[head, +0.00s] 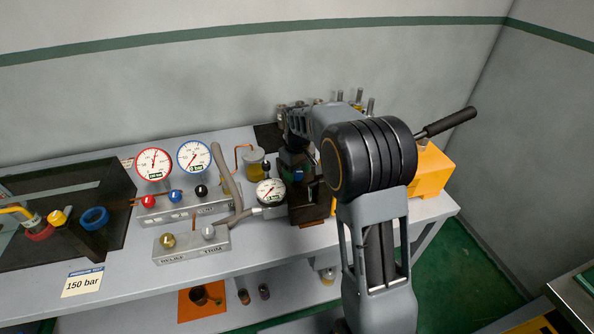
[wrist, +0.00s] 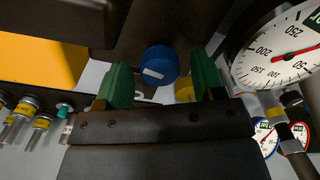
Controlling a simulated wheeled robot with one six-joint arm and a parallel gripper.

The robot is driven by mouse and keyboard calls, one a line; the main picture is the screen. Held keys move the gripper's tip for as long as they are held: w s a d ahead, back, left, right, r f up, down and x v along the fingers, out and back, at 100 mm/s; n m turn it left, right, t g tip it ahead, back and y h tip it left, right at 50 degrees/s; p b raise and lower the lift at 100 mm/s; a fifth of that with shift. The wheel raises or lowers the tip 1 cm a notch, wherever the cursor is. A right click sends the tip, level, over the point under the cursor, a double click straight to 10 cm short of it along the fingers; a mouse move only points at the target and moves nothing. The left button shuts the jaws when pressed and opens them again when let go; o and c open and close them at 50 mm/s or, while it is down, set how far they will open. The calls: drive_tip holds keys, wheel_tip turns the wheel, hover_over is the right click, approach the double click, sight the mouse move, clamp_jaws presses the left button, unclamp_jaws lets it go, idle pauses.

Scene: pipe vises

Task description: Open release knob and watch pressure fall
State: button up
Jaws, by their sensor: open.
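A blue knob (wrist: 158,65) with a white mark on its face sits ahead of my gripper (wrist: 164,78), between the two green fingers in the wrist view. The fingers are open, one on each side, with visible gaps to the knob. In the head view the blue knob (head: 298,175) shows small on the dark block below my arm. A white gauge (wrist: 282,50) with a red needle stands to the right in the wrist view, partly cut off. This gauge also shows in the head view (head: 270,191), left of the block. No label on the knob is readable.
A red-rimmed gauge (head: 153,163) and a blue-rimmed gauge (head: 194,157) stand left on the bench, behind a block with RELIEF and TRIM knobs (head: 192,244). A yellow box (head: 431,172) is at right. A yellow part (wrist: 184,90) lies beside the right finger.

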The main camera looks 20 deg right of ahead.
sight(298, 172)
wheel_tip(298, 172, up, 14)
idle(0.7)
drive_tip(key=shift+s, duration=0.1)
drive_tip(key=s+f+m+t, duration=0.2)
drive_tip(key=s+f, duration=0.1)
drive_tip(key=s, duration=0.8)
drive_tip(key=s+f+m+t, duration=0.2)
drive_tip(key=s+f+m, duration=0.1)
drive_tip(key=s, duration=0.8)
drive_tip(key=shift+s+a+f, duration=0.15)
drive_tip(key=shift+s+f, duration=0.15)
drive_tip(key=shift+s, duration=0.1)
